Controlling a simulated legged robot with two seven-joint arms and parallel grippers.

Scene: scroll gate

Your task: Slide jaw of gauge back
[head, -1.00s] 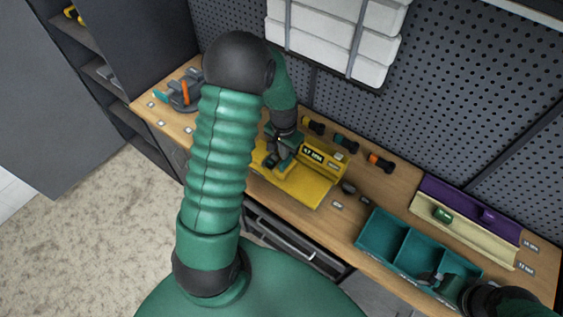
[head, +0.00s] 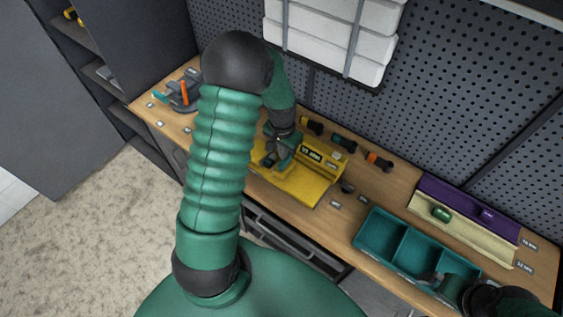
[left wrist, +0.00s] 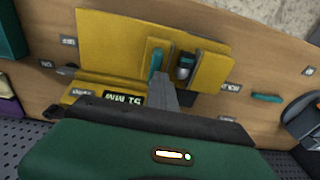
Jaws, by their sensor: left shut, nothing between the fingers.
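The yellow gauge (head: 305,188) sits on the wooden bench, with a black display (head: 311,156) on its raised back rail. In the left wrist view the gauge's flat plate (left wrist: 110,42) and upside-down display (left wrist: 122,99) show, with raised yellow jaw pieces (left wrist: 213,72). A small dark cylinder with a pale band (left wrist: 185,66) stands between these pieces. My left gripper (head: 270,159) is shut and empty at the gauge's left part; its grey finger (left wrist: 163,88) reaches down beside the jaw pieces. Contact is unclear. My right gripper (head: 438,281) is over the teal bin; its opening is unclear.
The teal divided bin (head: 380,234) stands right of the gauge, with a purple and cream rack (head: 465,210) behind it. Several dark cylinders with coloured bands (head: 343,142) lie behind the gauge. A grey fixture with an orange piece (head: 184,93) stands at the far left.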

